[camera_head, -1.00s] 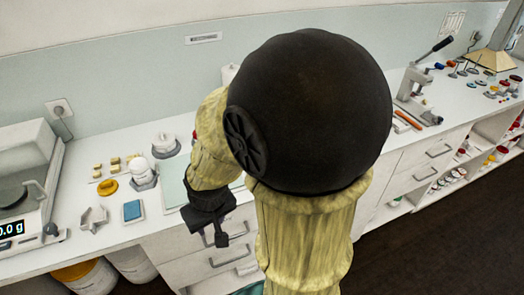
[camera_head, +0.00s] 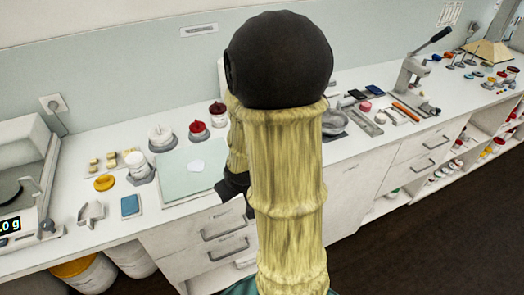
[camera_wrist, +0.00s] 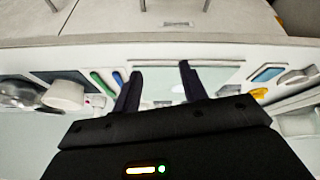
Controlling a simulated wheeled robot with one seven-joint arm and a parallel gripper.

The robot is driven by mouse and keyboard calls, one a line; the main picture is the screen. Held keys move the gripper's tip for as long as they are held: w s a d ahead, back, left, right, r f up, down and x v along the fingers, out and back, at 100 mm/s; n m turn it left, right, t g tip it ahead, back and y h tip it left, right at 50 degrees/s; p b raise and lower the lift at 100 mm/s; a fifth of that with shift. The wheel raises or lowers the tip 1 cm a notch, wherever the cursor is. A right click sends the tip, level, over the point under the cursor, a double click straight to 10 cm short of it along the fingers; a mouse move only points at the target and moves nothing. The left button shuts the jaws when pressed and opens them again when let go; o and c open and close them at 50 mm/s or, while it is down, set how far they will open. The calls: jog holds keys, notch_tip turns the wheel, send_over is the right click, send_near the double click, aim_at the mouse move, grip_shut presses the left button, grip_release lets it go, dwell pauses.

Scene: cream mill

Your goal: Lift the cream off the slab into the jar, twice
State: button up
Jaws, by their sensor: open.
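The slab (camera_head: 176,186) is a pale green sheet lying flat on the bench. A small white patch, the cream (camera_head: 196,165), lies on it. A white pot (camera_head: 138,165) stands in a grey holder left of the slab, and a white lidded jar (camera_head: 161,137) stands behind; I cannot tell which is the task's jar. My gripper (camera_head: 242,196) is at the slab's right side, partly hidden by my arm. In the wrist view my gripper (camera_wrist: 160,70) is open and empty, with the slab (camera_wrist: 215,75) beyond its fingers.
A scale (camera_head: 22,195) stands at the far left. A blue block (camera_head: 130,205), a yellow disc (camera_head: 104,182) and a grey star-shaped piece (camera_head: 91,212) lie left of the slab. A red jar (camera_head: 199,130) stands behind it. A lever press (camera_head: 415,75) stands right.

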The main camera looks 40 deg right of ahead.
jog(key=s+d+f+m+t+h, duration=0.1)
jog(key=d+t, duration=0.3)
jog(key=d, duration=0.5)
jog(key=s+d+f+m+t+b, duration=0.1)
jog(key=d+f+t, duration=0.2)
jog(key=d, duration=0.6)
jog(key=shift+s+m+t+h, duration=0.3)
jog(key=shift+t+h, duration=0.1)
jog(key=shift+t, duration=0.2)
jog(key=shift+w, duration=0.1)
jog(key=p+x, duration=0.1)
jog(key=x, duration=1.1)
jog(key=shift+d, duration=0.1)
